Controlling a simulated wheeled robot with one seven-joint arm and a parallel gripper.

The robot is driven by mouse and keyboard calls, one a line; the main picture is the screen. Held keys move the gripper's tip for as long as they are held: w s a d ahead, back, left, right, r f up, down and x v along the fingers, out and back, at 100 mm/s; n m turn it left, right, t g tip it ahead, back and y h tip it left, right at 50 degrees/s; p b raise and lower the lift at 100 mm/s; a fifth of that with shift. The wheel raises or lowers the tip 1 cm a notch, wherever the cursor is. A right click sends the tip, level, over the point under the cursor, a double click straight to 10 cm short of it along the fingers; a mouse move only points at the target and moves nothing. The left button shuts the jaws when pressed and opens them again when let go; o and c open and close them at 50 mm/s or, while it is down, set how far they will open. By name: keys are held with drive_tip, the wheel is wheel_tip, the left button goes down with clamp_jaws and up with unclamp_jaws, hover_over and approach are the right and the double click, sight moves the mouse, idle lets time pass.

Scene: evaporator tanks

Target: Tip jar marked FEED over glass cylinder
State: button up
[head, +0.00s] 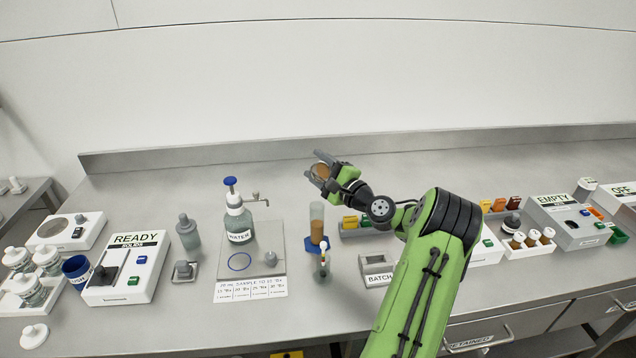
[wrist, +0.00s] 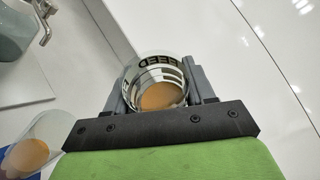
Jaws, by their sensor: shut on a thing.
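My gripper (head: 323,172) is shut on the clear jar marked FEED (wrist: 150,72), with a finger on each side of it. The jar is open at the top and holds some orange-brown liquid (wrist: 160,96). In the head view the gripper's fingers partly hide the jar (head: 322,170). The glass cylinder (head: 317,211) stands upright on a blue base, below the jar in the picture. It holds orange-brown liquid in its lower part. The cylinder also shows at the lower left of the wrist view (wrist: 36,140), apart from the jar.
A WATER bottle (head: 238,225) with a blue top and a tap stand left of the cylinder. A small vial (head: 322,268) stands in front of it. A BATCH box (head: 377,270) and a rack (head: 357,225) of coloured pieces are to the right. READY (head: 128,268) and EMPTY (head: 566,220) units stand farther out.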

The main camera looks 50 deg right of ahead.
drive_tip(key=shift+s+a+r+n+t+y+b, duration=0.1)
drive_tip(key=shift+a+r+n+t+y+b, duration=0.2)
drive_tip(key=shift+n+b, duration=0.65)
drive_tip(key=shift+s+d+r+n+t+y+b, duration=0.1)
drive_tip(key=shift+r+n+t+b, duration=0.2)
drive_tip(key=shift+n+b, duration=0.7)
drive_tip(key=shift+a+r+n+t+y+b, duration=0.35)
drive_tip(key=shift+n+b, duration=0.3)
drive_tip(key=shift+b, duration=0.6)
idle(4.8)
